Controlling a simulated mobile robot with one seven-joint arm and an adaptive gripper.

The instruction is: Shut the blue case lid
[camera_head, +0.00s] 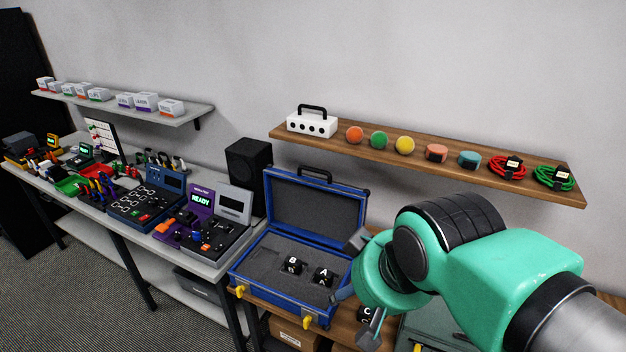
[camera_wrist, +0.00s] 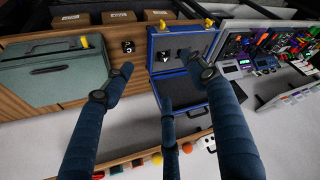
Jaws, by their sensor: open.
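The blue case (camera_head: 277,300) stands open on a wooden surface in the head view, its lid (camera_head: 315,207) raised upright at the back. Two black cubes, B (camera_head: 291,266) and A (camera_head: 323,277), sit in its grey foam. The base (camera_wrist: 158,53) and the lid (camera_wrist: 183,92) also show in the wrist view. My gripper (camera_head: 348,270) is at the right side of the case, its fingers spread and empty. In the wrist view, my gripper (camera_wrist: 162,72) has fingers on both sides of the case and one over the lid. I cannot tell whether any finger touches it.
A black cube C (camera_head: 366,314) and a grey-green case (camera_wrist: 50,78) are beside the blue case. A wooden shelf (camera_head: 420,158) with a white box, coloured pieces and cables hangs above. A black speaker (camera_head: 248,176) and a crowded workbench (camera_head: 205,270) stand at left.

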